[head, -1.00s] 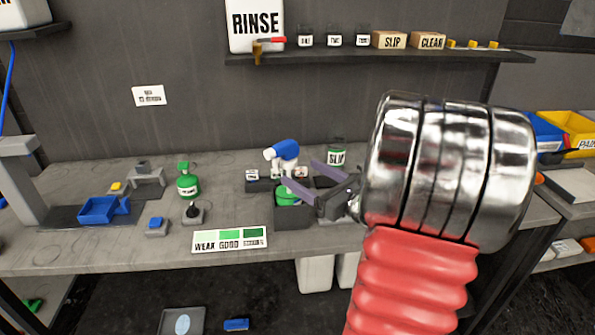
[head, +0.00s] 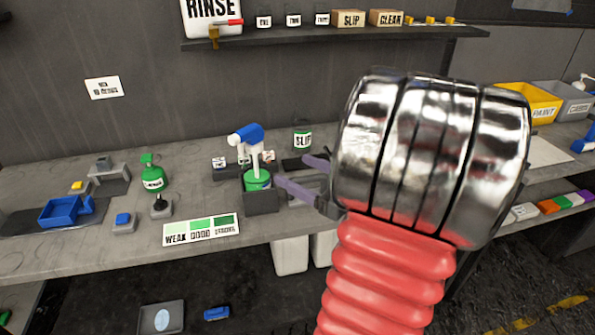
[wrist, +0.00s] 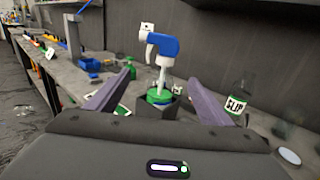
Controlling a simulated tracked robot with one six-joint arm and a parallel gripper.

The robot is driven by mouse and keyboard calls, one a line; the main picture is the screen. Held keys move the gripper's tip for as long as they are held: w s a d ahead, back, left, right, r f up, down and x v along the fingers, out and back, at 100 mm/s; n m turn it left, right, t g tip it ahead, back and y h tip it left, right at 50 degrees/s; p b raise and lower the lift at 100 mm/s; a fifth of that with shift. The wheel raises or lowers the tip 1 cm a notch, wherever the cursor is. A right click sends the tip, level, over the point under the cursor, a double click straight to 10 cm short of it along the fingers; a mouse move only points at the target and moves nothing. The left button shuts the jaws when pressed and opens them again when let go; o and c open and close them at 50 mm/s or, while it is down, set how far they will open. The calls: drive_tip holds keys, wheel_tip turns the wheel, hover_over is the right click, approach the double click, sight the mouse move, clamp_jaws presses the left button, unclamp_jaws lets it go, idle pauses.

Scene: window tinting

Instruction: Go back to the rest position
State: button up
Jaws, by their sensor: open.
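My gripper (head: 305,178) is open in the head view, its two purple fingers pointing left toward the bench, partly hidden behind my metal wrist. In the wrist view my gripper (wrist: 160,95) shows its fingers spread wide with nothing held. A spray bottle with a blue and white head (head: 250,140) and green base stands upright in a dark holder (head: 261,201) on the bench, just beyond the fingertips. The bottle (wrist: 160,60) also appears between and beyond the fingers in the wrist view, apart from them.
A green bottle (head: 152,178), blue tray (head: 60,211), joystick (head: 161,206) and WEAK/GOOD card (head: 201,230) lie left on the bench. A SLIP jar (head: 302,139) stands behind my gripper. A shelf (head: 330,35) hangs above. Yellow and grey bins (head: 535,104) are at right.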

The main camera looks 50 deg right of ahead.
idle(0.4)
drive_tip(key=w+a+f+n+g+y, duration=0.1)
drive_tip(key=w+a+n+g+y, duration=0.15)
drive_tip(key=a+n, duration=0.45)
drive_tip(key=w+a+f+n+g+y, duration=0.1)
drive_tip(key=a+n+g+y, duration=0.25)
drive_tip(key=a, duration=0.75)
drive_tip(key=s+a+f+n+g+h, duration=0.2)
drive_tip(key=s+a+n+g, duration=0.2)
drive_tip(key=a+n, duration=0.35)
drive_tip(key=s+a+f+n+g+h, duration=0.1)
drive_tip(key=s+a+f+n+g, duration=0.1)
drive_tip(key=s+a+n+g, duration=0.45)
drive_tip(key=r+n+t+h, duration=0.1)
drive_tip(key=n, duration=0.2)
drive_tip(key=w+r+n+t+h, duration=0.1)
drive_tip(key=r+n, duration=0.1)
drive_tip(key=n, duration=0.2)
drive_tip(key=r+n+t+h, duration=0.1)
drive_tip(key=n+t+h, duration=0.1)
drive_tip(key=n, duration=0.2)
drive_tip(key=shift+w+a+r, duration=0.15)
drive_tip(key=shift+w+r, duration=0.05)
drive_tip(key=shift+r, duration=0.15)
drive_tip(key=shift+c, duration=0.5)
